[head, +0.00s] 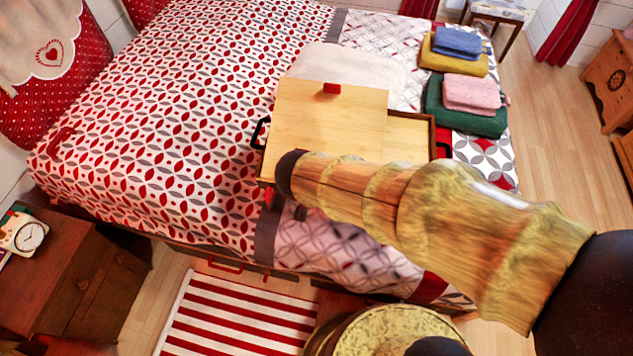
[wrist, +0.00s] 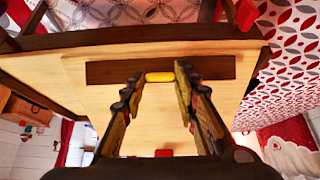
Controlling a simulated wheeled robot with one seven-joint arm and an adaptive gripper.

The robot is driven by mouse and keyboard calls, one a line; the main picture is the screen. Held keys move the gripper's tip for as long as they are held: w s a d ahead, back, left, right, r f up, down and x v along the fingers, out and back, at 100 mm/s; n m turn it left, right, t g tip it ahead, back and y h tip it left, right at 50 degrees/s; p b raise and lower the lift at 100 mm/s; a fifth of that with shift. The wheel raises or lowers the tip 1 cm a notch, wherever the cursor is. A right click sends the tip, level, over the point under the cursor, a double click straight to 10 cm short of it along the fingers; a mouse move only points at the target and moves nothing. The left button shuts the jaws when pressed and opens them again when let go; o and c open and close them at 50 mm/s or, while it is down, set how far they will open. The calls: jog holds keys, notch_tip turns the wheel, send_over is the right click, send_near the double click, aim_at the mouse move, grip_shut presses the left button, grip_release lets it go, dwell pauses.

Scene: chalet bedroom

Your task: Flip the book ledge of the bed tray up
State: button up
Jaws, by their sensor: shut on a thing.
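The bed tray (head: 433,130) stands on the bed, with a dark rim and a light wooden surface. Its light wooden panel (head: 335,120), with a red knob (head: 332,88) at the far edge, looks raised; the exact tilt is unclear. In the wrist view, the book ledge (wrist: 108,73) is a dark brown strip along the panel, with a yellow tab (wrist: 159,77) at its middle. It appears to lie flat against the panel. My gripper (wrist: 160,77) is shut on the yellow tab, a finger on each side. My arm hides the ledge and fingers in the head view.
Folded towels, green and pink (head: 470,93), lie right of the tray, with yellow and blue ones behind. A white pillow (head: 345,65) lies beyond it. A nightstand (head: 70,270) stands at the lower left. The patterned bed is clear left of the tray.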

jog(key=shift+s+a+f+t+h+b, duration=0.15)
jog(key=shift+s+f+t+b, duration=0.6)
jog(key=shift+t, duration=0.95)
jog(key=shift+s+f+t+h+b, duration=0.1)
jog(key=shift+s+f+t+b, duration=0.65)
jog(key=shift+t, duration=0.95)
jog(key=shift+s+a+f+t+h+b, duration=0.15)
jog(key=shift+s+f+t+b, duration=0.3)
jog(key=shift+t+b, duration=0.9)
jog(key=shift+d+t+p, duration=0.15)
jog(key=shift+t+p, duration=0.2)
jog(key=shift+t, duration=0.2)
jog(key=o, duration=1.1)
jog(key=shift+r, duration=0.1)
jog(key=shift+s+a+r, duration=0.15)
jog(key=shift+s+a, duration=0.05)
jog(key=shift+s, duration=1.65)
jog(key=shift+s+a+r, duration=0.1)
jog(key=shift+s+a, duration=0.05)
jog(key=shift+s, duration=1.7)
